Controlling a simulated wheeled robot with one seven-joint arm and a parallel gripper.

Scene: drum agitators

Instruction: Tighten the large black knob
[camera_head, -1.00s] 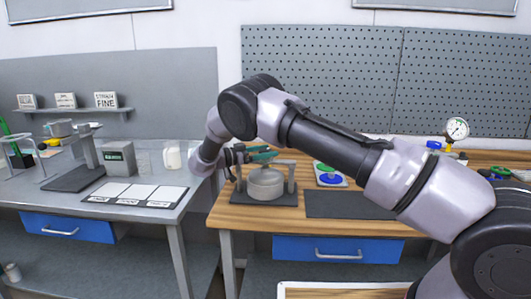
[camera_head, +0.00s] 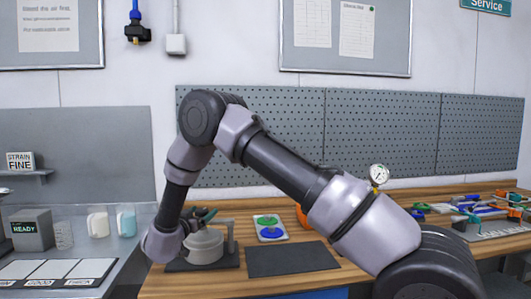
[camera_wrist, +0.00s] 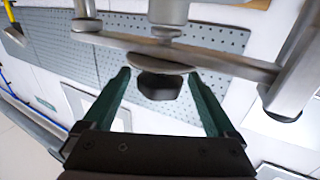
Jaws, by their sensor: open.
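The large black knob (camera_wrist: 158,87) shows in the wrist view below a metal crossbar (camera_wrist: 230,62), with a round metal disc just above it. My gripper (camera_wrist: 158,78) is open, with one green finger on each side of the knob and visible gaps between. In the head view my gripper (camera_head: 203,214) is at the top of a grey metal pot (camera_head: 206,248) in a stand on a dark base. My arm and gripper hide the knob there.
An upright post (camera_head: 230,236) of the stand is close to the right of my gripper. A dark mat (camera_head: 292,259) and a tray with green and blue discs (camera_head: 269,228) lie to the right. A pressure gauge (camera_head: 379,175) and loose tools are farther right. The grey bench (camera_head: 65,270) is at left.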

